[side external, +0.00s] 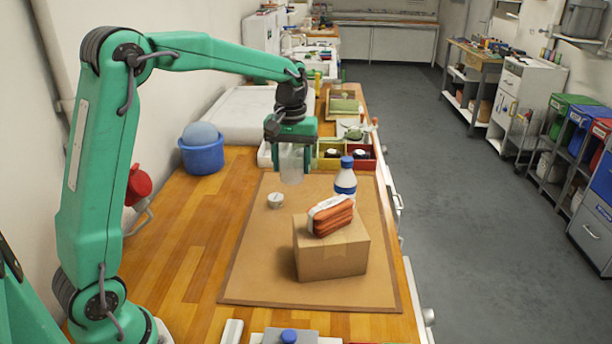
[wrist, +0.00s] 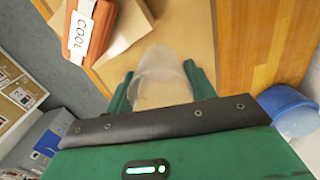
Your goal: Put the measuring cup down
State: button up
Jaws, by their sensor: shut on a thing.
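My gripper (side external: 291,160) is shut on a clear, see-through measuring cup (side external: 291,167). In the side external view the cup hangs between the fingers over the far part of a brown mat (side external: 250,272), and it appears to be above the mat. In the wrist view the cup (wrist: 162,84) sits between the two green fingers, with its rim pointing away from the palm. Any marks on the cup are too small to tell.
A cardboard box (side external: 330,257) on the mat carries an orange bundle (side external: 331,219) labelled COOL in the wrist view. A white bottle with a blue cap (side external: 345,180) and a small white round item (side external: 275,200) stand nearby. The mat's near left part is bare.

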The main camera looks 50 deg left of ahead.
jog(key=shift+a+f+n, duration=0.3)
jog(key=shift+a+n, duration=0.2)
jog(key=shift+a, duration=0.1)
jog(key=shift+f, duration=0.1)
send_over(291, 238)
notch_tip(291, 238, down, 18)
jog(key=shift+r, duration=0.1)
dwell(0.5)
jog(key=o, duration=1)
notch_tip(291, 238, up, 12)
jog(key=shift+r, duration=0.1)
dwell(0.4)
